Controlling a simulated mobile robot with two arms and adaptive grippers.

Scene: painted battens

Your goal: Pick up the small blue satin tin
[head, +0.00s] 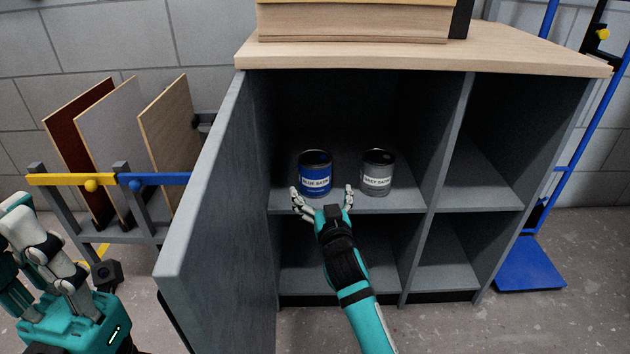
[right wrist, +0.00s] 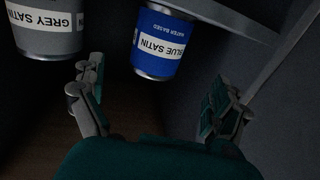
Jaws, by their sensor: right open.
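The small blue satin tin (head: 315,174) stands upright on the upper left shelf of the grey cabinet. Its label reads blue satin. My right gripper (head: 321,196) is open at the shelf's front edge, just in front of and slightly below the tin. Its fingers are spread and hold nothing; they also show in the right wrist view (right wrist: 160,95). My left gripper (head: 40,245) is at the far left, away from the cabinet; its fingertips are not clear.
A grey satin tin (head: 377,173) stands close to the right of the blue one. The cabinet door (head: 215,215) stands open on the left, and a divider (head: 447,150) bounds the compartment on the right. Panels in a rack (head: 110,180) stand farther left.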

